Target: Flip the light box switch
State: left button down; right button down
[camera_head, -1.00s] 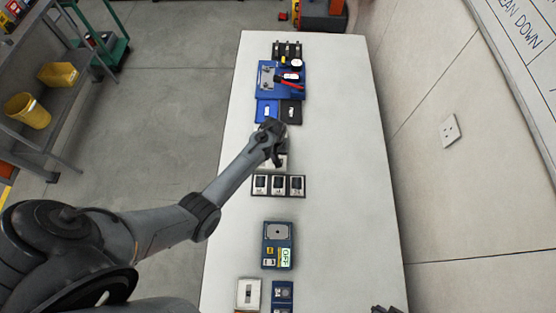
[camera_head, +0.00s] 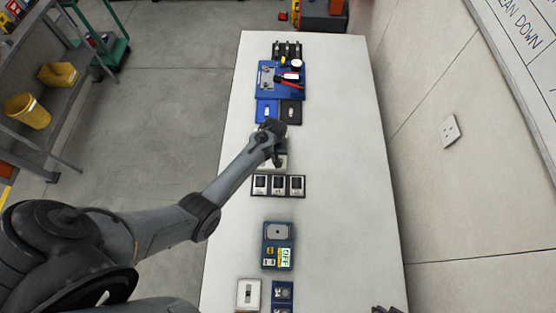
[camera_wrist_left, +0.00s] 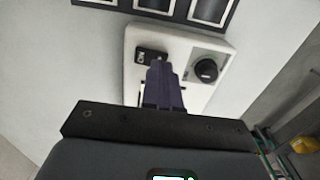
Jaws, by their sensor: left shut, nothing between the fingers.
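A white box with a black rocker switch (camera_wrist_left: 151,56) and a round black knob (camera_wrist_left: 206,69) lies under my left gripper; I take it for the light box (camera_wrist_left: 135,40). In the head view, the arm mostly covers this box (camera_head: 268,168). My left gripper (camera_wrist_left: 163,66) is shut and empty. Its fingertips are at the lower edge of the switch in the left wrist view; I cannot tell if they touch it. The gripper also shows in the head view (camera_head: 275,156). A dark part at the bottom edge of the head view may be my right gripper (camera_head: 386,309).
A panel of three black switches (camera_head: 278,186) lies close to the box. Blue and black bins (camera_head: 268,110) and a blue tool board (camera_head: 267,91) lie beyond. A blue device reading OFF (camera_head: 277,233) is nearer. The table's right side (camera_head: 345,200) is clear.

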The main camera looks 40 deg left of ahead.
pick_arm(q)
jog(key=shift+f, duration=0.25)
dwell(0.7)
jog(key=shift+f+b, duration=0.65)
jog(key=shift+f, duration=0.05)
dwell(0.4)
notch_tip(320, 180, up, 3)
jog(key=p, duration=0.3)
jog(key=shift+f, duration=0.1)
notch_tip(320, 180, up, 4)
jog(key=p, duration=0.4)
jog(key=shift+p, duration=0.4)
jog(key=shift+s, duration=0.1)
